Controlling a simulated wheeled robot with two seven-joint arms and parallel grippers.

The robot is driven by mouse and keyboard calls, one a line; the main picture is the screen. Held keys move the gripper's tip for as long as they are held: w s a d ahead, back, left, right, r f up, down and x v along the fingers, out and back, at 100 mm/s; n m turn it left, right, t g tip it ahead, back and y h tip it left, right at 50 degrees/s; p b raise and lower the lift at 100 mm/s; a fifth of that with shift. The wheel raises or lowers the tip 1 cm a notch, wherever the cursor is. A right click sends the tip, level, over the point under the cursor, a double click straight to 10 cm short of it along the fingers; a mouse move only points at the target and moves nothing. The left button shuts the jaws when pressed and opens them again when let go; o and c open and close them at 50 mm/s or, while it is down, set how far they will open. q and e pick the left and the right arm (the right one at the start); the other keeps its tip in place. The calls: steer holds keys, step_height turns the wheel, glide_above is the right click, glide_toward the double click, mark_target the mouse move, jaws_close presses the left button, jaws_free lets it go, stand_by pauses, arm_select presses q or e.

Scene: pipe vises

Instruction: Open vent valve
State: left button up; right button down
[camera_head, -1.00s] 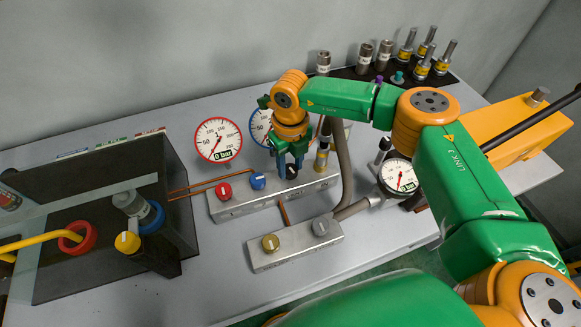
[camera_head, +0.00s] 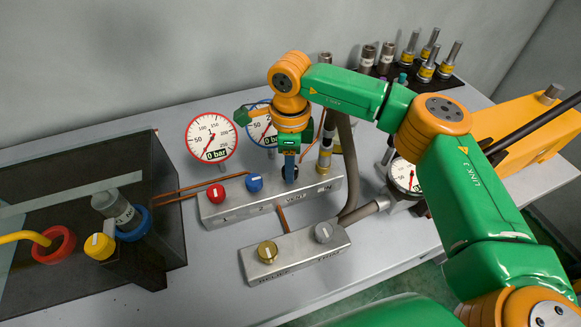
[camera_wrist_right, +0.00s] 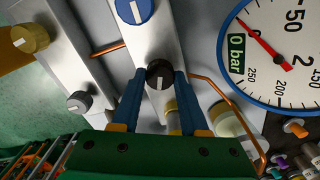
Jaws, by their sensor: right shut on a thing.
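The vent valve is a black knob (camera_wrist_right: 160,73) with a white mark, on the silver manifold block (camera_head: 225,208) by the printed word VENT. In the right wrist view it sits between the blue fingertips of my right gripper (camera_wrist_right: 160,78), which is shut on it. In the head view my right gripper (camera_head: 289,172) comes down on the block from above, seen nearly edge-on, and mostly hides the knob. A red knob (camera_head: 215,194) and a blue knob (camera_head: 254,183) stand to its left on the same block. My left gripper is not in view.
A red-rimmed gauge (camera_head: 211,137) and a blue-rimmed gauge (camera_head: 258,128) stand behind the block. A front block carries a gold knob (camera_head: 267,251) and a grey knob (camera_head: 323,233). A dark box (camera_head: 70,210) stands left; a yellow unit (camera_head: 525,125) stands right.

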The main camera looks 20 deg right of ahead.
steer(key=shift+r+n+b, duration=0.1)
steer(key=shift+n+b, duration=0.25)
steer(key=shift+n, duration=1.15)
steer(key=shift+c, duration=2.1)
jaws_free()
steer(key=shift+w+r, duration=0.1)
steer(key=shift+r, duration=0.2)
step_height(320, 180, up, 6)
steer(key=shift+r+b, duration=0.25)
steer(key=shift+b, duration=0.35)
